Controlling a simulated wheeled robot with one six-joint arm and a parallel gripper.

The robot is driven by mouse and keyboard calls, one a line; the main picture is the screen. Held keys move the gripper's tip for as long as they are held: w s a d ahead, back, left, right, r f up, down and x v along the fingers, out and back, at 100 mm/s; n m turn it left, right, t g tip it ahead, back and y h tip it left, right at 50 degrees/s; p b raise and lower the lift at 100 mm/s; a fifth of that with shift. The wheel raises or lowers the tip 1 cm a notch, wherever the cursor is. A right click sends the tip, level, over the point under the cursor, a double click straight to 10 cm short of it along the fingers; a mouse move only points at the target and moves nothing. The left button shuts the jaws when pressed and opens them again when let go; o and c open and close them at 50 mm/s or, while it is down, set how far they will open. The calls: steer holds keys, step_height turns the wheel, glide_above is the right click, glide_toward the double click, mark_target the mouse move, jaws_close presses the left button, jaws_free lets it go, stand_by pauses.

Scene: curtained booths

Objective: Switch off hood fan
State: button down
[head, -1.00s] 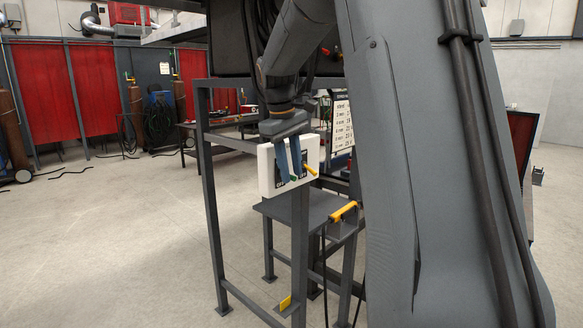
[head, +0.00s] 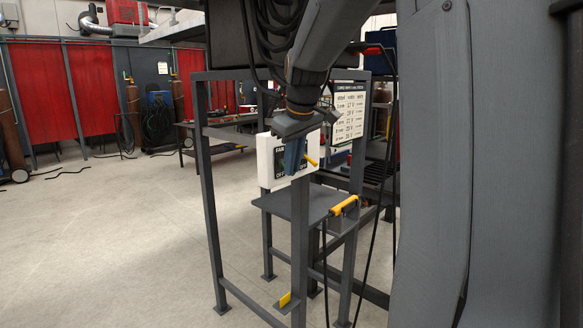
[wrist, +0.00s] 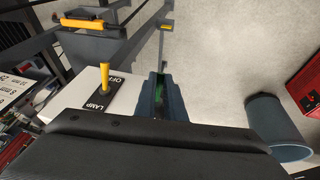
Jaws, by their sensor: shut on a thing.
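The white switch box (head: 264,165) is fixed on a grey frame in the middle of the head view. Its left plate (head: 278,157) reads FAN at the top and OFF at the bottom. My gripper (head: 292,172) is over the box face, its blue fingers pointing down beside the FAN plate. In the wrist view the fingers (wrist: 161,85) are shut on the green fan lever (wrist: 160,82), mostly hidden between them. The head view hides which way this lever points. The yellow lamp lever (head: 311,161) sticks out just right of my fingers and also shows in the wrist view (wrist: 104,78).
Grey posts (head: 299,240) of the frame stand around the box. A small grey table (head: 290,203) with a yellow-handled tool (head: 344,205) is below it. A printed chart (head: 348,112) hangs behind.

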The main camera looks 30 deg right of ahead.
stand_by(0.3)
steer(key=c, duration=1.8)
jaws_free()
steer(key=shift+c, duration=0.2)
steer(key=b+v, duration=0.1)
steer(key=v, duration=0.6)
steer(key=shift+r, duration=0.3)
steer(key=shift+s, duration=0.15)
steer(key=s+a+f+m+g, duration=0.1)
steer(key=s+a+f, duration=0.3)
steer(key=f, duration=0.6)
steer(key=s+a+f+m+g, duration=0.1)
steer(key=s+a+f, duration=0.1)
steer(key=a+f, duration=0.6)
steer(key=s+a+f+m+g, duration=0.1)
steer(key=s+a+f, duration=0.3)
steer(key=s+f, duration=0.9)
steer(key=shift+s+f+g+y, duration=0.2)
steer(key=shift+f+g+y, duration=0.15)
steer(key=shift+f, duration=0.6)
